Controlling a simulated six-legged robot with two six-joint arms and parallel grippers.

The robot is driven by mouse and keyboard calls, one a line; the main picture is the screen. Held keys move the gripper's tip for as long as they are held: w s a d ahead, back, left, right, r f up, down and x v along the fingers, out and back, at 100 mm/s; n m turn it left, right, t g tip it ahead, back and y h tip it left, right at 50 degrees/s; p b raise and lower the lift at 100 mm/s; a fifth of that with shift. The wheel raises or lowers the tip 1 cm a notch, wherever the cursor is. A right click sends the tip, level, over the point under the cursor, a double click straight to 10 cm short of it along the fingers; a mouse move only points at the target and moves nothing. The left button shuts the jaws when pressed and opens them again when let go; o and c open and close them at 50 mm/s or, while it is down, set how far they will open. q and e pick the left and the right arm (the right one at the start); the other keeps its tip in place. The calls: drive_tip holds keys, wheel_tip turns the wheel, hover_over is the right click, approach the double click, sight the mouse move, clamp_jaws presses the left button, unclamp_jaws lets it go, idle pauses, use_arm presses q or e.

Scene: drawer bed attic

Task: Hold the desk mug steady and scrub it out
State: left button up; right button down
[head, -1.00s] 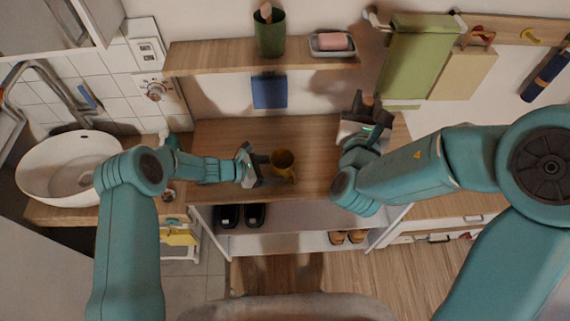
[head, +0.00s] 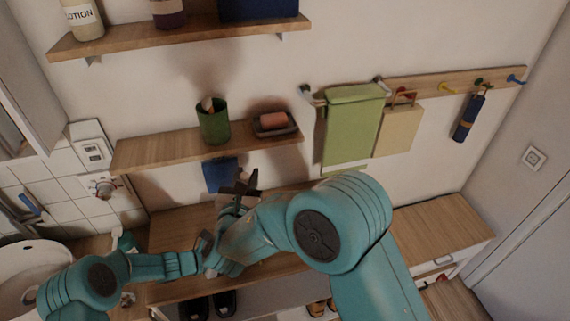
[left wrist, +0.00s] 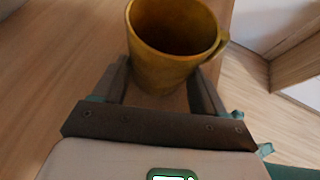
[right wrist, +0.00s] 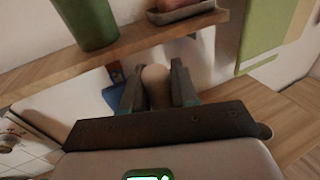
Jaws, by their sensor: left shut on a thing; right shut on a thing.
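The mustard-brown desk mug (left wrist: 172,45) is upright between the fingers of my left gripper (left wrist: 158,84), its handle to the right and its open mouth showing. In the head view my left gripper (head: 207,246) is partly covered by my right arm, and I cannot make out the mug there. My right gripper (head: 240,187) is over the wooden bench top, to the right of and above my left gripper in the picture. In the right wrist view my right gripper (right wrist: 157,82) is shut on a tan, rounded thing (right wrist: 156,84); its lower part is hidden.
A wall shelf (head: 150,153) carries a green cup (head: 213,124) and a soap dish (head: 275,131), close above my right gripper. A green towel (head: 350,130) hangs to the right. A white basin (head: 30,275) is at left. The bench's right end (head: 435,228) is clear.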

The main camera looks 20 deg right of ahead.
drive_tip(key=shift+s+a+f+n+y, duration=0.15)
drive_tip(key=shift+a+f, duration=0.05)
drive_tip(key=shift+a, duration=0.3)
drive_tip(key=shift+s+a+f+n+y, duration=0.2)
drive_tip(key=shift+a+f, duration=0.05)
drive_tip(key=shift+a, duration=0.3)
drive_tip(key=shift+s+a+f+n+y, duration=0.15)
drive_tip(key=shift+a+f, duration=0.05)
drive_tip(key=shift+a, duration=0.3)
wheel_tip(320, 180, down, 10)
drive_tip(key=shift+r, duration=0.25)
drive_tip(key=shift+s, duration=0.1)
